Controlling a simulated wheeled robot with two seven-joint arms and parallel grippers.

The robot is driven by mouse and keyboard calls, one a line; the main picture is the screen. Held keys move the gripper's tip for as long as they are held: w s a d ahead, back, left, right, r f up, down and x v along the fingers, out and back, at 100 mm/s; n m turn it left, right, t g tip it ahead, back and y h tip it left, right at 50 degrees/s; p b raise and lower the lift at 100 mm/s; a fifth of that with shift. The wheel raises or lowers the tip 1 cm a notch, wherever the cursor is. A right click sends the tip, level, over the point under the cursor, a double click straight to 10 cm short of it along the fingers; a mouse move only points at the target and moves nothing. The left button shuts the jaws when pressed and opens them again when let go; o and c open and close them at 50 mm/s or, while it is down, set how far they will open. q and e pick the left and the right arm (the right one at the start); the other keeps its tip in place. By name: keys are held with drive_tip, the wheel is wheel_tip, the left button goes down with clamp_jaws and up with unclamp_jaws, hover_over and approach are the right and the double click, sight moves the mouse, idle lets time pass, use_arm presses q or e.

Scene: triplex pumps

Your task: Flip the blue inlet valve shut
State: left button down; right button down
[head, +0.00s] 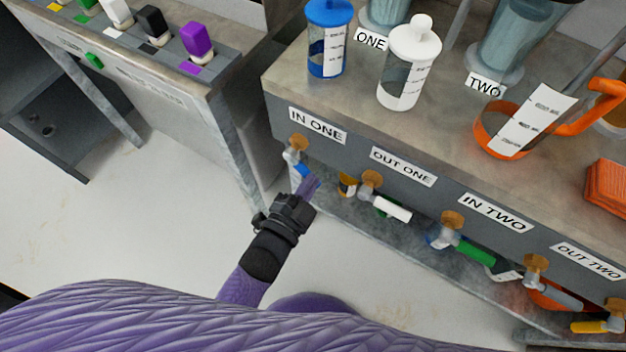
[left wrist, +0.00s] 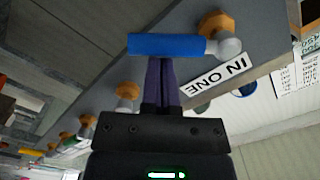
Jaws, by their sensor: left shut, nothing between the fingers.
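The blue inlet valve handle (head: 301,170) is at the tap under the IN ONE label (head: 318,126), on the front of the grey bench. In the left wrist view the blue handle (left wrist: 166,44) lies crosswise, with its grey valve body and brass fitting at its right end. My left gripper (head: 309,187) is just below and in front of the handle. Its purple fingers (left wrist: 160,78) are shut together and empty. Their tips meet the handle's lower edge in the picture; I cannot tell if they touch. My right gripper is not in view.
Other taps line the bench front to the right: a white-handled one (head: 392,208), a green-handled one (head: 476,252) and more. A blue-lidded bottle (head: 327,40), a white bottle (head: 408,66) and an orange jug (head: 520,128) stand on top. Clear floor lies left.

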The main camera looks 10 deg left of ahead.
use_arm(q)
drive_tip(key=a+f+m+b, duration=0.1)
drive_tip(key=m, duration=0.1)
drive_tip(key=a+f+m, duration=0.1)
drive_tip(key=m, duration=0.1)
drive_tip(key=w+f+m+b, duration=0.1)
drive_tip(key=m, duration=0.2)
drive_tip(key=shift+a+b, duration=0.3)
drive_tip(key=shift+a, duration=0.1)
drive_tip(key=shift+w+a, duration=0.1)
drive_tip(key=shift+a, duration=0.05)
idle(0.5)
